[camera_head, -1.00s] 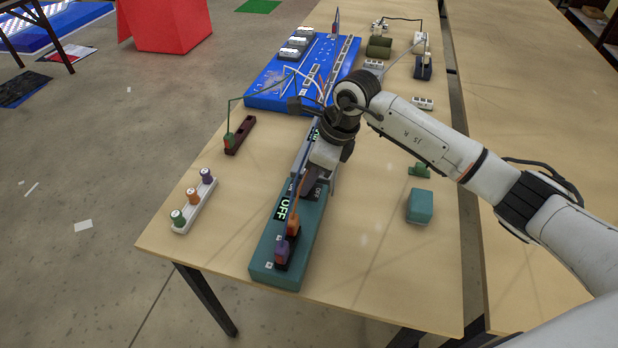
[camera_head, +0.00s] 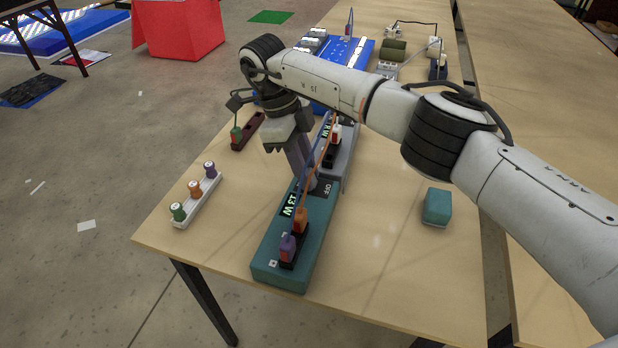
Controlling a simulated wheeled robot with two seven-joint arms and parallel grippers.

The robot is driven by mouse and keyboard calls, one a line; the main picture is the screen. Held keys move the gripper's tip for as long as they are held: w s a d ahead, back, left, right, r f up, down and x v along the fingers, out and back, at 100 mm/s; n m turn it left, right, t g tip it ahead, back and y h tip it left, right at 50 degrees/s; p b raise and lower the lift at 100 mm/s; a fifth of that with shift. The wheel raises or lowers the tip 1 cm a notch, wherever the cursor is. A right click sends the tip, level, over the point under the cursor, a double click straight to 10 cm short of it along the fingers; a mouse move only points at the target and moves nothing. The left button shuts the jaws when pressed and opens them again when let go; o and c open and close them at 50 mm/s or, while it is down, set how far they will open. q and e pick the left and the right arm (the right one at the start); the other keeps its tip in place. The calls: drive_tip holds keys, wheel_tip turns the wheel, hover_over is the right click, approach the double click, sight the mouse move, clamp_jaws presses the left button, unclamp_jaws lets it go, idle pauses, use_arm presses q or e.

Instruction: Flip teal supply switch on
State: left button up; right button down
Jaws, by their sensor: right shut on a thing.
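The teal supply (camera_head: 268,262) lies on the wooden table near its front edge. Its display (camera_head: 290,203) is lit green and reads what looks like "13 W". A dark switch panel marked OFF (camera_head: 325,188) is at its far end. An orange plug (camera_head: 301,218) and a purple plug (camera_head: 287,247) sit in its near sockets. My right gripper (camera_head: 304,182) points down at the far end of the teal supply, beside the OFF marking. Its fingers are shut at the switch, which they hide. My left gripper is not in view.
A grey supply (camera_head: 347,163) stands directly behind the teal one, with cables running between them. A white rack (camera_head: 206,205) with coloured plugs is at left. A teal block (camera_head: 437,206) is at right. A blue board (camera_head: 360,52) lies behind. The front right table is clear.

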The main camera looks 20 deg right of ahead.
drive_tip(key=shift+w+a+f+h+b, duration=0.1)
drive_tip(key=shift+h+b, duration=0.2)
drive_tip(key=shift+b, duration=0.15)
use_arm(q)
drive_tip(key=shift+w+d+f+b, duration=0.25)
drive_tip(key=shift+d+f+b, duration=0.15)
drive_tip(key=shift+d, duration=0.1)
use_arm(e)
drive_tip(key=c, duration=1.6)
unclamp_jaws()
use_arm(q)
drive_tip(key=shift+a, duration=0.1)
use_arm(e)
drive_tip(key=shift+o, duration=0.2)
